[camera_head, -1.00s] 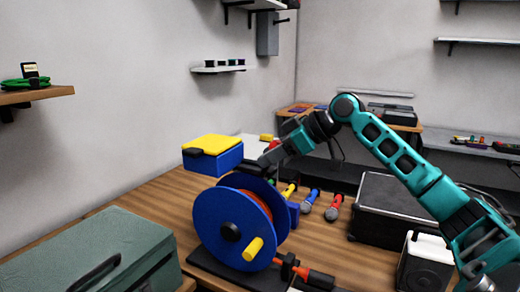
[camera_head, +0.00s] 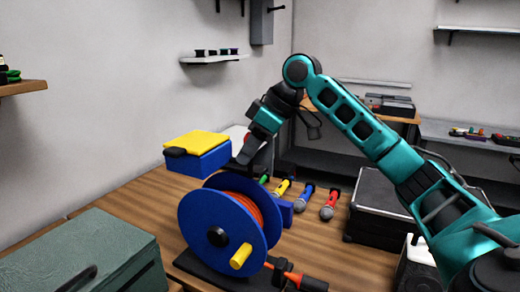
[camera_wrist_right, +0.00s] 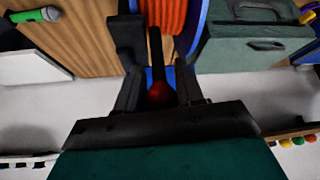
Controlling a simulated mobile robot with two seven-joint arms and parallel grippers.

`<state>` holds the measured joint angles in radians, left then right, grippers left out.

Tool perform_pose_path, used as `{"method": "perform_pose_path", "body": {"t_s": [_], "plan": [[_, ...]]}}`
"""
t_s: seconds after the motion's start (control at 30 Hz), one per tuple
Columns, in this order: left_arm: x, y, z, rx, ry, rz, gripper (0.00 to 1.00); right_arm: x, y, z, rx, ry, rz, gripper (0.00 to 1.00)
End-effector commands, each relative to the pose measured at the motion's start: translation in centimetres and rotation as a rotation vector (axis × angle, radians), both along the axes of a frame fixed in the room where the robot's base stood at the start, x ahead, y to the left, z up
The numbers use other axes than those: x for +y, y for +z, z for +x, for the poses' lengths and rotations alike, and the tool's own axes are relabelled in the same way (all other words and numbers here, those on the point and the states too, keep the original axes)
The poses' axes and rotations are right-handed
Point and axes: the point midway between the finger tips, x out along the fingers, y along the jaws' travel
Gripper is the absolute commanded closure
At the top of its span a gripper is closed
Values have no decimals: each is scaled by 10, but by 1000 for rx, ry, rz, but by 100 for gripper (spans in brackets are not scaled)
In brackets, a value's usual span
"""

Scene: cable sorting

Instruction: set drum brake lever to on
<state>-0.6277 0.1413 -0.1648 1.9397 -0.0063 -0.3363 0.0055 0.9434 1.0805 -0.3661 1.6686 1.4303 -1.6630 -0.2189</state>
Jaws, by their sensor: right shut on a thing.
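The cable drum has a blue reel (camera_head: 222,235) with orange cable (camera_head: 262,212) and a yellow crank knob (camera_head: 240,257). It stands upright on a dark base. My right gripper (camera_head: 242,158) points down just above and behind the drum's top edge. In the right wrist view, the black brake lever (camera_wrist_right: 157,55) with its red knob (camera_wrist_right: 160,93) lies between the fingers of the right gripper (camera_wrist_right: 154,72), which is shut on it. The orange cable (camera_wrist_right: 165,14) shows beyond. The lever is mostly hidden in the head view. My left gripper is not in view.
A green-grey case (camera_head: 80,250) stands at front left, and a blue box with a yellow lid (camera_head: 197,144) behind the drum. Several microphones (camera_head: 304,198) lie right of the drum. A black case (camera_head: 375,210) stands further right.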

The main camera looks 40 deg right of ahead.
Motion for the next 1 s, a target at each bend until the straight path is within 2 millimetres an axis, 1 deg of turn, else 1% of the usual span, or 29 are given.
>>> {"method": "perform_pose_path", "body": {"t_s": [0.23, 0.73, 0.77, 0.97, 1.0], "plan": [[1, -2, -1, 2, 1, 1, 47, 5, 0, 8, 33, -1, -13, 100], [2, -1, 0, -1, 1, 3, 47, 6, -1, 9, 43, -1, -17, 100], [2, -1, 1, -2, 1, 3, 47, 6, -1, 9, 43, 0, -17, 61], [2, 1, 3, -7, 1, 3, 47, 6, -1, 10, 42, 0, -17, 42], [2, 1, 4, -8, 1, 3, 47, 6, -1, 10, 41, 0, -16, 42]]}}
